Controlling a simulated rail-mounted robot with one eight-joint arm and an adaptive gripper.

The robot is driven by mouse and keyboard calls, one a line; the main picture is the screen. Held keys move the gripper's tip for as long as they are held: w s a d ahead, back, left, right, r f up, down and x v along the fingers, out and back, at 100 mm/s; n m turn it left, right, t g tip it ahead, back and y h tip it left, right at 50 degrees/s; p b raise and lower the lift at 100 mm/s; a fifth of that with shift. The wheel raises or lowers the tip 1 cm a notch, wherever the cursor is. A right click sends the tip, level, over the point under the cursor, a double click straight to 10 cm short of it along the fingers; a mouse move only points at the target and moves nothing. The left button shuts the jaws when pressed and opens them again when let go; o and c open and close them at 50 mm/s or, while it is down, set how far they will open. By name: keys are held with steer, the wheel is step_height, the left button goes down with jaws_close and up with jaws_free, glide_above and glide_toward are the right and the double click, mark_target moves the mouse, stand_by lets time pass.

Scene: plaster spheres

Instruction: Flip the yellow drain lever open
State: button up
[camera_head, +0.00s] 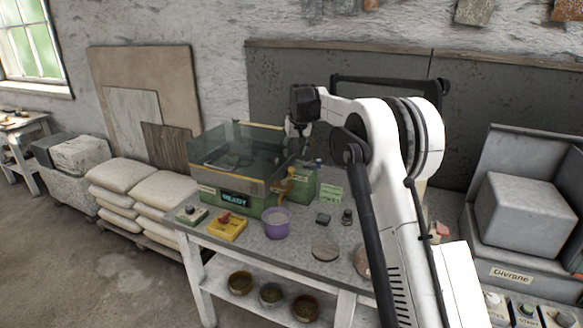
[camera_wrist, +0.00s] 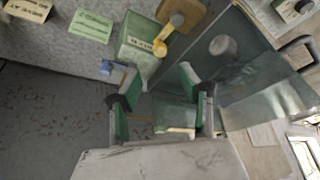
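The yellow drain lever (camera_wrist: 168,36) shows in the wrist view on the green housing (camera_wrist: 138,38), above and just beyond my fingertips. In the head view, the small yellow-orange lever (camera_head: 283,185) is at the right front corner of the glass-walled tank (camera_head: 222,150), above a purple bucket (camera_head: 275,223). My gripper (camera_wrist: 158,76) is open, with two green-padded fingers apart and nothing between them. It does not touch the lever. In the head view my gripper (camera_head: 300,131) hangs over the tank's right back side, partly hidden by my arm.
The tank's green base carries a lit display (camera_head: 235,199). A yellow box (camera_head: 228,227) with a red knob stands on the bench in front. A large grey block machine (camera_head: 520,218) is at the right.

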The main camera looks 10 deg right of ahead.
mark_target(291, 168)
steer(key=p+x, duration=0.1)
steer(key=x, duration=0.9)
